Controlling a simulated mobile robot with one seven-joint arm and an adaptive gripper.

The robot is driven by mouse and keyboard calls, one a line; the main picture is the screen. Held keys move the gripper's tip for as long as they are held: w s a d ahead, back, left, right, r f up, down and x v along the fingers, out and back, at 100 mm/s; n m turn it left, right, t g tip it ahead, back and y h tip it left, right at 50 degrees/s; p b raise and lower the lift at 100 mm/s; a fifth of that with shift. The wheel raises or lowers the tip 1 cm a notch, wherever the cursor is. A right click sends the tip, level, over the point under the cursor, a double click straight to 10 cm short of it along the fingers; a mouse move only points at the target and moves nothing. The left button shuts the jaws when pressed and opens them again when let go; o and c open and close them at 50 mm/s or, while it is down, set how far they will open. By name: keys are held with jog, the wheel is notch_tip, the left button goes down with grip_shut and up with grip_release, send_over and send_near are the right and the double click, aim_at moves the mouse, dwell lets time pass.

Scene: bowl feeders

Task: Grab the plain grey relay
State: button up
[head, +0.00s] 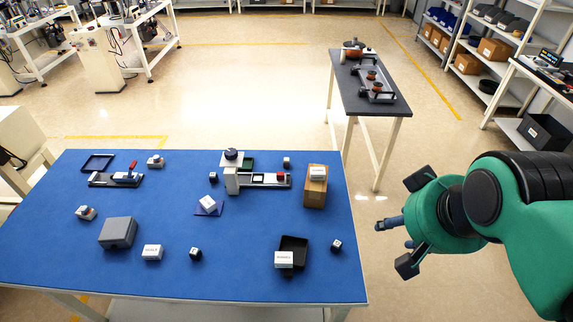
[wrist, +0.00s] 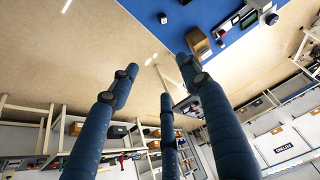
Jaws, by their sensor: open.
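Several pale, box-shaped parts sit on the blue table, and I cannot tell which one is the plain grey relay. One pale block (head: 208,203) is on a small dark blue square, and another (head: 152,252) lies near the front. A third (head: 284,257) rests on a black tray (head: 295,242). A fourth (head: 318,172) lies on a cardboard box (head: 315,194). Most seem to carry print, too small to read. My gripper (head: 393,244) is open and empty, off the table's right side; its fingers (wrist: 160,78) are spread in the wrist view.
The blue table (head: 100,270) also holds a larger grey box (head: 118,232), small dark cubes (head: 195,253), a fixture with a red handle (head: 128,176) and a central fixture (head: 262,180). A dark side table (head: 352,92) stands behind. Open floor lies around my gripper.

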jog(key=w+a+r+p, duration=0.1)
jog(key=w, duration=0.9)
jog(key=w+a+r+p, duration=0.1)
jog(key=w+a+r, duration=0.1)
jog(key=w, duration=0.7)
jog(key=w+a+f+p, duration=0.1)
jog(key=w+a+f, duration=0.15)
jog(key=w, duration=0.65)
jog(key=w+a+f, duration=0.2)
jog(key=w+f, duration=0.1)
jog(key=w, duration=0.5)
jog(key=w+a+f, duration=0.5)
jog(key=w+f, duration=0.2)
jog(key=f, duration=0.2)
jog(key=w+a+f+p, duration=0.1)
jog(key=w+a+f, duration=0.4)
jog(key=w+f, duration=0.3)
jog(key=w+a+f+g+p, duration=0.1)
jog(key=w+a+f, duration=0.4)
jog(key=f, duration=0.6)
jog(key=w, duration=0.2)
jog(key=shift+w, duration=0.4)
jog(key=shift+f, duration=0.1)
send_over(286, 160)
jog(key=s, duration=0.2)
jog(key=shift+d+f, duration=0.1)
jog(key=shift+f, duration=3.8)
